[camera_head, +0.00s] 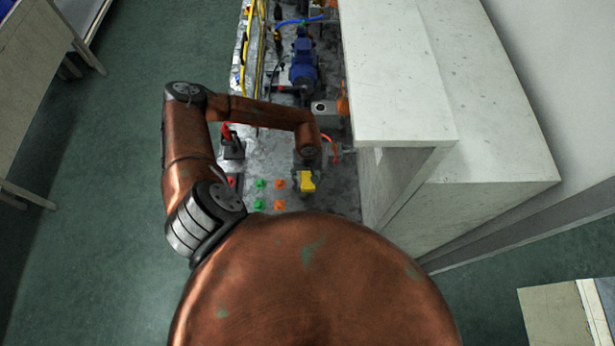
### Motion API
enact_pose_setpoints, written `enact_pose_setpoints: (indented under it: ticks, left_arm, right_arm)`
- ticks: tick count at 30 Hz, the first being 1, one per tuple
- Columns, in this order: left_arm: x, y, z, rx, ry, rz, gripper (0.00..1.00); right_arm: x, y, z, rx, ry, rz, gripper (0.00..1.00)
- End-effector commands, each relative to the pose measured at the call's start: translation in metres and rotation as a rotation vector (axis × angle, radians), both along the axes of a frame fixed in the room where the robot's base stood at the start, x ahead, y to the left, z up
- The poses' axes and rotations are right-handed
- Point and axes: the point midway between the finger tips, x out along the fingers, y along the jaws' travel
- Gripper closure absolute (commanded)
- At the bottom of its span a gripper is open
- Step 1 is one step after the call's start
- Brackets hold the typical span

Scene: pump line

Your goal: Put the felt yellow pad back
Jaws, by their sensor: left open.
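A yellow piece (307,183), which looks like the felt pad, lies on the grey worktop near its front right. My left gripper (308,165) points down just above the yellow piece's far edge as seen from here. It is open, and its fingers are small and mostly hidden under my wrist. I cannot tell whether they touch the piece. My right gripper is out of view.
Green pieces (260,184) and orange pieces (280,184) lie left of the yellow one. A red-topped switch (231,143) and a blue pump (303,62) stand further back. A pale cabinet (395,70) closes off the right side.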

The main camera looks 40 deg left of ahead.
Motion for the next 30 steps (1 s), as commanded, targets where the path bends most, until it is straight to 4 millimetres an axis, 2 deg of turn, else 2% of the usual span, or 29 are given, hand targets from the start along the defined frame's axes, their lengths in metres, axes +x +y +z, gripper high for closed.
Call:
enact_pose_setpoints:
  ticks: [8, 11, 21, 25, 30]
  left_arm:
    - [0.001, 0.0, 0.007, 0.0, -0.001, 0.0, 0.44]
    - [0.002, 0.0, 0.02, 0.0, -0.004, -0.002, 0.44]
    - [0.001, 0.0, 0.089, 0.0, -0.004, -0.001, 0.44]
    - [0.001, 0.0, 0.108, 0.001, -0.002, 0.0, 0.44]
    - [0.0, 0.0, 0.119, 0.0, 0.0, -0.001, 0.44]
  right_arm:
    - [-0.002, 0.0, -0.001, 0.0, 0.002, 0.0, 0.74]
    - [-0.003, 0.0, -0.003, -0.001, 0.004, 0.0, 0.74]
    - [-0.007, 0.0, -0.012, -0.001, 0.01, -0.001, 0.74]
    - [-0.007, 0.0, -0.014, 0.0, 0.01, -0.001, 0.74]
    - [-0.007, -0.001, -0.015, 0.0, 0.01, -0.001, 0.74]
